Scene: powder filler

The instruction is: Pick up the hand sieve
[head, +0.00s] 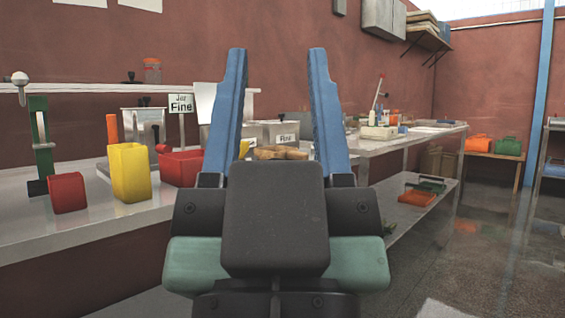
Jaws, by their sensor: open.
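My gripper (277,55) fills the middle of the head view. Its two blue fingers point up and stand wide apart with nothing between them, so it is open and empty. Beyond the fingers, a low tan, wooden-looking round thing (280,152) sits on the bench. It may be the hand sieve, but its lower part is hidden behind my gripper and I cannot tell for sure. No other thing in view is clearly a sieve.
Another table (405,140) stands behind. The floor (470,265) at right looks clear.

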